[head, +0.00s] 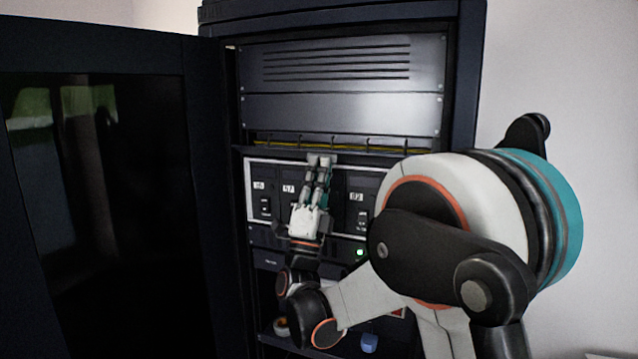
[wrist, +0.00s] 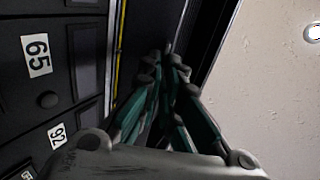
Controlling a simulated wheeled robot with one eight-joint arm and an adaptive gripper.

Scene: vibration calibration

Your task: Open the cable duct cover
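The cable duct (head: 385,147) is a dark horizontal strip across the rack, with yellow cable and several small hooks showing along it. A thin dark ledge (head: 415,155) runs along its lower edge; I cannot tell whether this is the cover. The yellow line (wrist: 121,40) also shows in the wrist view, left of my fingers. My gripper (head: 320,160) is just below the duct, pointing up, in front of the labelled modules. In the wrist view my gripper (wrist: 167,60) has its fingertips close together. I cannot see anything held between them, and the contact is hidden.
Numbered modules (head: 289,190) sit in a light frame below the duct; a 65 label (wrist: 36,55) shows in the wrist view. A vented panel (head: 340,62) is above. The open cabinet door (head: 110,200) stands at the left. A pale wall (head: 570,90) is at the right.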

